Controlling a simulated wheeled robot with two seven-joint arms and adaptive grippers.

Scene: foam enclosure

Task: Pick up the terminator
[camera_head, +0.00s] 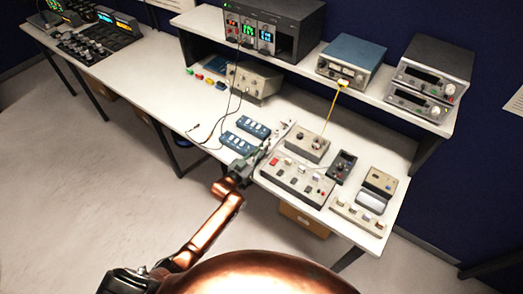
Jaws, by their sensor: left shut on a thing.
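My left gripper (264,155) reaches over the front edge of the white bench from the copper-coloured arm below. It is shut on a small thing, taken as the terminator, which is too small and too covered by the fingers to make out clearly. The gripper is between the blue boxes and the beige control panel (294,181). Whether the held thing touches the bench or a device cannot be told. My right gripper is not in view.
Two blue boxes (235,142) lie left of the gripper, with dark cables beside them. A beige box (307,144) with a yellow cable and a black handheld unit (342,167) stand to the right. A raised shelf (372,96) carries instruments behind. The bench's left stretch (150,75) is mostly clear.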

